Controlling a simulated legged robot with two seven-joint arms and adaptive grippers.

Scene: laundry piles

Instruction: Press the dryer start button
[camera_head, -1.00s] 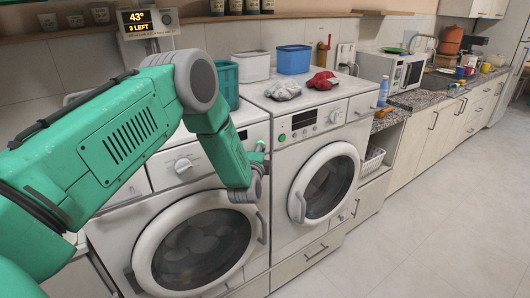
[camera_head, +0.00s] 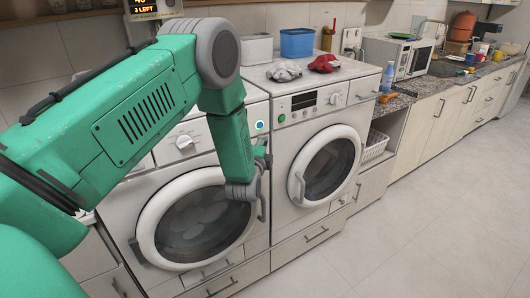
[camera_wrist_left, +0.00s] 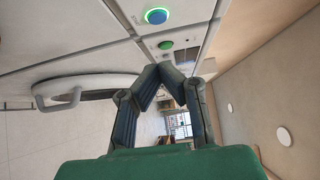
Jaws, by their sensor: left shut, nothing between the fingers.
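Two white front-loading machines stand side by side, the left machine (camera_head: 150,240) and the right machine (camera_head: 283,175); which is the dryer, I cannot tell. The left machine has a round blue button (camera_head: 260,125) at its panel's right end; in the left wrist view this button (camera_wrist_left: 157,16) has a glowing green ring. The right machine has a green button (camera_head: 281,118), also in the left wrist view (camera_wrist_left: 166,45). My left gripper (camera_head: 262,150) is shut and empty, below the blue button and apart from it. Its fingertips (camera_wrist_left: 172,70) meet in the left wrist view. My right gripper is not in view.
A grey cloth (camera_head: 284,71) and a red cloth (camera_head: 323,63) lie on the right machine, with a blue bin (camera_head: 296,42) behind them. A counter with a microwave (camera_head: 398,55) runs right. The floor (camera_head: 420,230) is clear.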

